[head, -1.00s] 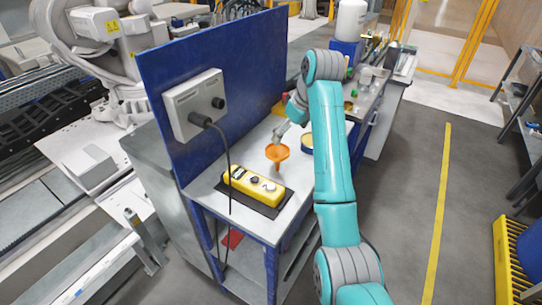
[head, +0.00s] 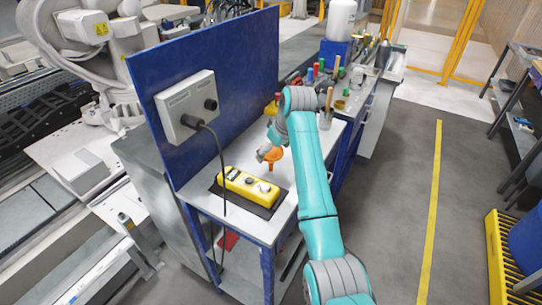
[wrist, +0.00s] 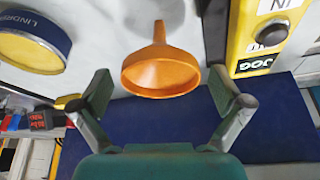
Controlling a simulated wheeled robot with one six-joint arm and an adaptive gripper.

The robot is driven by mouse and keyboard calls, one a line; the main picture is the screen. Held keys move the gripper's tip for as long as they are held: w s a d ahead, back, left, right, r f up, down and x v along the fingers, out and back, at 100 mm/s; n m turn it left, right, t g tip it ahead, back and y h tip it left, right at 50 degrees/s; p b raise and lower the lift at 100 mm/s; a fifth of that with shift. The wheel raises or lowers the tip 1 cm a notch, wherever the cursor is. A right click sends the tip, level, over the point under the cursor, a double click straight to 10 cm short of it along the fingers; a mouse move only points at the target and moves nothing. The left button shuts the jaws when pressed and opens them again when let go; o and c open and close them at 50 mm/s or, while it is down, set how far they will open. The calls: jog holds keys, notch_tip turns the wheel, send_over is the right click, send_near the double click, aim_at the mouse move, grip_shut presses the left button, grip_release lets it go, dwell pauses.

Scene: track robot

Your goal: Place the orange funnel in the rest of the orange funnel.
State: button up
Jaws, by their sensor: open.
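The orange funnel (head: 276,155) is at the grey bench top, behind the yellow control box. In the wrist view the funnel (wrist: 160,74) shows its wide round mouth, with the spout pointing to the top of the picture. My gripper (head: 264,153) is beside the funnel and overlaps part of it in the head view. In the wrist view my gripper (wrist: 162,88) is open, one finger to each side of the funnel's mouth, with gaps between. I cannot make out whether they touch it. I cannot identify the funnel's rest in either view.
The yellow control box (head: 247,186) lies on a dark mat in front. A tall blue panel (head: 225,90) stands along the bench's left side. A round blue and yellow tin (wrist: 35,42) is at the wrist view's left. Tools and bottles stand farther back.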

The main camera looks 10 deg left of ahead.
jog(key=shift+w+a+f, duration=0.1)
jog(key=shift+f, duration=0.3)
jog(key=c, duration=0.9)
